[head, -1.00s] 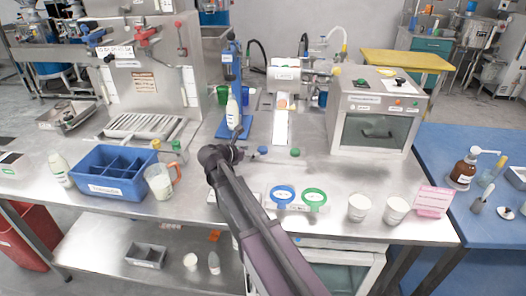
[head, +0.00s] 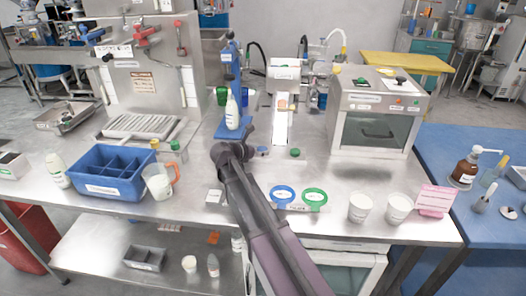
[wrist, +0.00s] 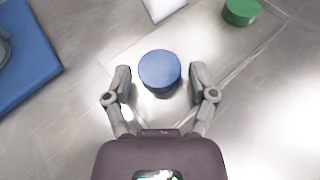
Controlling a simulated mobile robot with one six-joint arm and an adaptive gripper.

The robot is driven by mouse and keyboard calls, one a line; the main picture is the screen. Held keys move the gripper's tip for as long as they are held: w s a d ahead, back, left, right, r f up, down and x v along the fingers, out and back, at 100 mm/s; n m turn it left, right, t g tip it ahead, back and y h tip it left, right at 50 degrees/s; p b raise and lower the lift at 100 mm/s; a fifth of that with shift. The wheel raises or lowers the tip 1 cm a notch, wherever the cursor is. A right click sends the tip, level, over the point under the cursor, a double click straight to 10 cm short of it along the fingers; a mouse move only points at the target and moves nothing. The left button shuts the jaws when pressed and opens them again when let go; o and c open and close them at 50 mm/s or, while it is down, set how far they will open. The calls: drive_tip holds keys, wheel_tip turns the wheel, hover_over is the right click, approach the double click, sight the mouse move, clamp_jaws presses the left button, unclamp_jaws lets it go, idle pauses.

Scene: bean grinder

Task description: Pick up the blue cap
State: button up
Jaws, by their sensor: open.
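The blue cap (wrist: 160,70) sits between the two open fingers of my gripper (wrist: 160,82) in the wrist view, with a visible gap on each side. In the head view the blue cap (head: 263,151) shows on the steel table, just right of my arm's end. My gripper's fingers are hidden behind my arm in the head view. The green cap (head: 295,152) lies to the right of the blue one. It also shows at the upper right of the wrist view (wrist: 241,11).
A blue stand (head: 231,131) with a white bottle (head: 232,112) is behind my arm. Blue and green rings (head: 283,196) lie in front. A blue divided tray (head: 110,187) and a jug (head: 158,184) stand left.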

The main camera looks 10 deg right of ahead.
sight(260, 150)
drive_tip(key=shift+c, duration=0.2)
drive_tip(key=c, duration=0.4)
drive_tip(key=shift+r, duration=0.1)
wheel_tip(260, 150, up, 3)
drive_tip(key=p, duration=0.3)
drive_tip(key=shift+r+p, duration=0.2)
drive_tip(key=shift+p, duration=0.1)
drive_tip(key=s+a, duration=0.2)
drive_tip(key=s, duration=0.3)
drive_tip(key=s+a+r+p, duration=0.1)
drive_tip(key=s+a, duration=0.1)
drive_tip(key=s, duration=0.3)
drive_tip(key=s+a, duration=0.2)
drive_tip(key=s, duration=0.3)
drive_tip(key=shift+r, duration=0.2)
drive_tip(key=shift+r, duration=0.1)
